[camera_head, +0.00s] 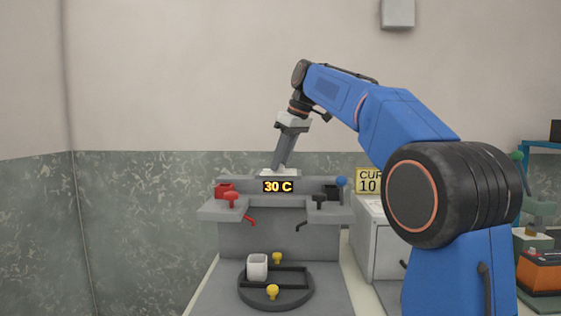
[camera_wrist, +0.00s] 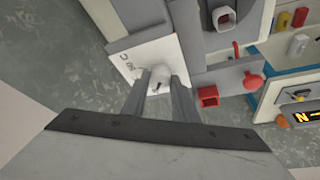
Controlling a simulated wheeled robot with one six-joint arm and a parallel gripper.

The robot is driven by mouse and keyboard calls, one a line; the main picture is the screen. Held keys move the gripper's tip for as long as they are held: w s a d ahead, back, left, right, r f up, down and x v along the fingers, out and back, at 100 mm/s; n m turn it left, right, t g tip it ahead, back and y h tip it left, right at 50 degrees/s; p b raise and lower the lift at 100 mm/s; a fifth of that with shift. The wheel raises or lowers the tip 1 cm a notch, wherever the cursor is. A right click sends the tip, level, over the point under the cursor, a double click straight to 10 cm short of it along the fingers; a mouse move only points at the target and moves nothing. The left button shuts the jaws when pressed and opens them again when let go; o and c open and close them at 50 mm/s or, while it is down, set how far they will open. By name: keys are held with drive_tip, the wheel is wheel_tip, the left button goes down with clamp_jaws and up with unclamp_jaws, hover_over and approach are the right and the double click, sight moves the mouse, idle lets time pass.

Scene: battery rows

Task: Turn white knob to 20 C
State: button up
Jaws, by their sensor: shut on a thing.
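The white knob (camera_wrist: 157,76) sits on a white plate (camera_wrist: 128,66) with dark markings, too small to read fully. In the head view the plate (camera_head: 264,173) lies on top of the grey fixture, and the knob is hidden there by my fingers. My gripper (camera_head: 279,165) reaches down onto it, tilted. In the wrist view my gripper (camera_wrist: 160,84) has a finger on each side of the knob, shut on it. The display (camera_head: 278,187) on the fixture's front reads 30 C.
A red clamp (camera_head: 231,199) and a black clamp (camera_head: 319,200) flank the display; a blue ball knob (camera_head: 341,182) is at right. Below, a dark round ring (camera_head: 276,304) holds a white block (camera_head: 257,266) and yellow knobs (camera_head: 272,292). A sign (camera_head: 369,181) stands right.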

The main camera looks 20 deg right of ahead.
drive_tip(key=shift+n, duration=0.6)
drive_tip(key=o, duration=1.1)
drive_tip(key=shift+c, duration=0.2)
